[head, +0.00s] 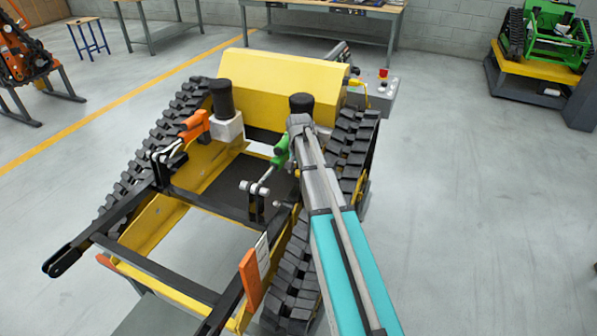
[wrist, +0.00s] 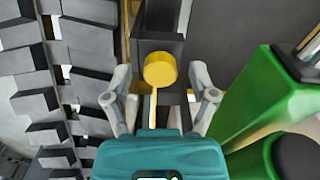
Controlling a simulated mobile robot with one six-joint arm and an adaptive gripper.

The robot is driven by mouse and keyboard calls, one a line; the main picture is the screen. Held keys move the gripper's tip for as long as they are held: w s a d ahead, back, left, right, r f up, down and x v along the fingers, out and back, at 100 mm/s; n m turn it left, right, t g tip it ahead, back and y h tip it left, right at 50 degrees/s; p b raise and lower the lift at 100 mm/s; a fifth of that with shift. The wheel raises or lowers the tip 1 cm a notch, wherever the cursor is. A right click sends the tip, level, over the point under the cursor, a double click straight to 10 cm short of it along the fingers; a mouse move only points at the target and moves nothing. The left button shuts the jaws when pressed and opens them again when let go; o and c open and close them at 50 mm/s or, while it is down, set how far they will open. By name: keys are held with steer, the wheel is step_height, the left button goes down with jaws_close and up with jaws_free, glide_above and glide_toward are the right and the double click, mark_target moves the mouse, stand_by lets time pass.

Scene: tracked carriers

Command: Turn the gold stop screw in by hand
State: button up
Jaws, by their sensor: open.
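The gold stop screw (wrist: 160,70) shows its round head in the wrist view, in front of a dark block (wrist: 158,42). My gripper (wrist: 161,82) is open, with one grey finger to the left of the screw head and one to the right. Gaps show between the head and both fingers, so neither appears to touch it. A thin yellow strip runs down from the head between the fingers. In the head view my arm reaches over the right side of the yellow tracked carrier (head: 290,85); I cannot make out the screw or the fingers there.
A black track (wrist: 35,85) runs close on the left in the wrist view. A green part (wrist: 245,105) stands close on the right; a green lever (head: 281,150) shows in the head view. An orange lever (head: 195,126) stands farther left. Open floor (head: 470,200) lies to the right.

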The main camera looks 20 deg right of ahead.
steer(key=n, duration=0.3)
steer(key=shift+n, duration=0.4)
steer(key=c, duration=0.9)
steer(key=shift+m, duration=2.2)
steer(key=m, duration=0.4)
steer(key=shift+m, duration=0.7)
steer(key=shift+m, duration=0.3)
